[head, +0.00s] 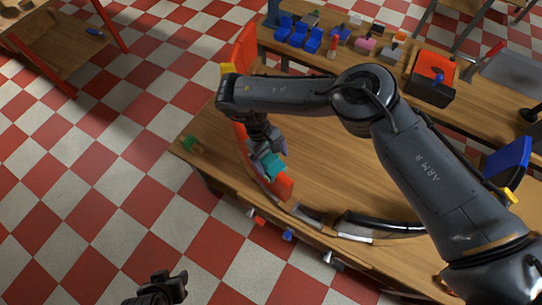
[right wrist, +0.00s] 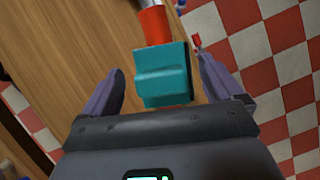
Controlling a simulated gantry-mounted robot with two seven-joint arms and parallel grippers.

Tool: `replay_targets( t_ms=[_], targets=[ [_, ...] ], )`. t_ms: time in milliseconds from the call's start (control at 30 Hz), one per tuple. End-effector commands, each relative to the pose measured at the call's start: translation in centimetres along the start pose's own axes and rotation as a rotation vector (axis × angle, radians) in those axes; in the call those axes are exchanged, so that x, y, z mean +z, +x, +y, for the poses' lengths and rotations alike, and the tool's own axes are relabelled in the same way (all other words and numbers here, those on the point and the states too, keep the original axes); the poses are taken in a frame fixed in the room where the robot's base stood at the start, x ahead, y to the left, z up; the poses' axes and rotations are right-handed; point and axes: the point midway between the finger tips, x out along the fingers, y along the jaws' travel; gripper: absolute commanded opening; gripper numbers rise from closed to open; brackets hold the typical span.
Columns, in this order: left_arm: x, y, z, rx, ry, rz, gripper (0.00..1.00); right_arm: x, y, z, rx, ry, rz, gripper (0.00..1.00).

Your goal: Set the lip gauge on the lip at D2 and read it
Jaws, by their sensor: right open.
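A teal block, which looks like the lip gauge (head: 273,166), sits at the curved duct lip (head: 310,213), against an orange-red section (head: 284,187). In the right wrist view the teal block (right wrist: 163,76) lies between the two fingers, with a red section (right wrist: 152,26) just beyond it. My right gripper (head: 267,153) is open around the block, with a visible gap at each finger. No D2 mark or gauge reading is legible. My left gripper (head: 165,288) is at the bottom edge of the head view, away from the table; its jaw state is unclear.
The lip curves along the near edge of the wooden table (head: 330,150), with black and pale sections to the right. A green piece (head: 192,144) lies at the table's left corner. A back bench holds blue bins (head: 298,32) and an orange-topped box (head: 433,75).

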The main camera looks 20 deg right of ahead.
Motion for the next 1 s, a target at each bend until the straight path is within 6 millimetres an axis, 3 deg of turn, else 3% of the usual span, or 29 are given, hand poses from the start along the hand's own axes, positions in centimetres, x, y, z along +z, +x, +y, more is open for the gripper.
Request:
replay_targets(
  t_ms=[267,700,1000],
  targets=[
    [0.2,0.4,-0.2,-0.006,0.007,-0.001,0.43,-0.1,-1.9,0.0,0.002,-0.001,0.003,0.93],
    [0.5,1.4,-0.3,-0.010,0.013,-0.002,0.43,-0.1,-9.0,0.0,0.004,0.000,0.002,0.93],
    [0.5,1.5,-0.1,-0.004,0.005,-0.001,0.43,0.0,-10.8,0.0,0.000,0.001,0.000,0.93]
  ],
)
